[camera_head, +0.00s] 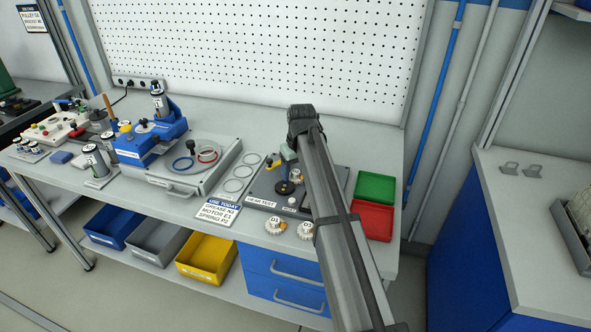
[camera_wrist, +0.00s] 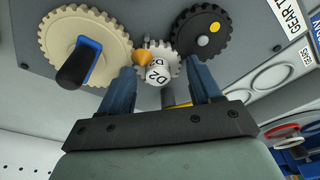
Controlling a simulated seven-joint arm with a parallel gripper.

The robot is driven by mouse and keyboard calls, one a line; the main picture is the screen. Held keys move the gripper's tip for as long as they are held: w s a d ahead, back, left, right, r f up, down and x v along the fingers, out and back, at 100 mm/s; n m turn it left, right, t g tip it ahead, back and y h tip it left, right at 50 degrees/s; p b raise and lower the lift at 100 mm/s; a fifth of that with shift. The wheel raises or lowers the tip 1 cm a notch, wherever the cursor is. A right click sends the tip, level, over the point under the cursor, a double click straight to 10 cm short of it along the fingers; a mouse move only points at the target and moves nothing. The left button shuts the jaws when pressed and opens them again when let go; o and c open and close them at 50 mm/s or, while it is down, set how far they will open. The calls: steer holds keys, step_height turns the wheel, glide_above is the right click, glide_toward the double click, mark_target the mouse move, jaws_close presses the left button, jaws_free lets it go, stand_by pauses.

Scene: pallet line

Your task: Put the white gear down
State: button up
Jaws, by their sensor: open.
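The small white gear (camera_wrist: 172,68) is in the wrist view, between a large tan gear (camera_wrist: 62,32) and a dark gear (camera_wrist: 200,32). Its hub carries a white, marked knob (camera_wrist: 157,75) and an orange piece (camera_wrist: 142,58). Its teeth lie close to both neighbours; I cannot tell whether they mesh fully. My gripper (camera_wrist: 160,80) is open, with one blue finger on each side of the white gear's hub. I see no clear grip on it. In the head view my arm hides most of the grey gear test board (camera_head: 262,190) and the white gear.
White gears marked 01 (camera_head: 275,225) and 03 (camera_head: 305,230) lie at the bench's front edge. A green tray (camera_head: 375,187) and a red tray (camera_head: 371,222) stand right of the board. White rings (camera_head: 238,171) and a sign (camera_head: 217,212) lie to its left.

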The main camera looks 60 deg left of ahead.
mark_target(299, 180)
steer(key=shift+w+d+f, duration=0.25)
steer(key=shift+d+f, duration=0.05)
steer(key=shift+f, duration=0.15)
step_height(299, 180, up, 13)
steer(key=d, duration=0.1)
steer(key=shift+d+r, duration=0.15)
steer(key=shift+s, duration=0.1)
stand_by(0.9)
